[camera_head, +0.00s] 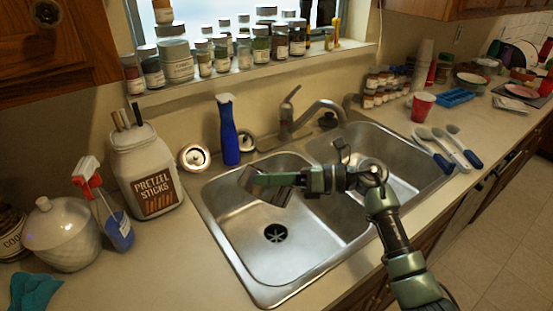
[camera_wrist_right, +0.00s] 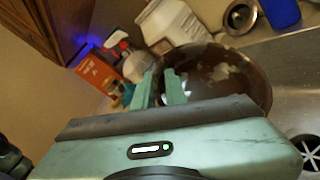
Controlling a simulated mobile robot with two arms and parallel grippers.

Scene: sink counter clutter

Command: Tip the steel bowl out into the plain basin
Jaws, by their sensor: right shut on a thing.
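The steel bowl (camera_head: 280,197) is held by my right gripper (camera_head: 262,180) above the left basin (camera_head: 262,258), near its back. It looks steeply tilted, and the gripper hides part of it. In the right wrist view the two fingers (camera_wrist_right: 165,88) are at the rim of the bowl (camera_wrist_right: 222,78), whose dark, shiny surface shows pale patches. I cannot tell whether anything is inside it. The left basin looks bare, with a dark drain (camera_head: 275,233) and nothing visible spilled. My left gripper is out of view.
The right basin (camera_head: 405,150) holds a round metal thing (camera_head: 374,174), partly behind my arm. The faucet (camera_head: 310,115) stands behind the basins. A blue bottle (camera_head: 229,135), a pretzel jar (camera_head: 150,180) and a spray bottle (camera_head: 120,232) stand left; utensils (camera_head: 455,147) lie right.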

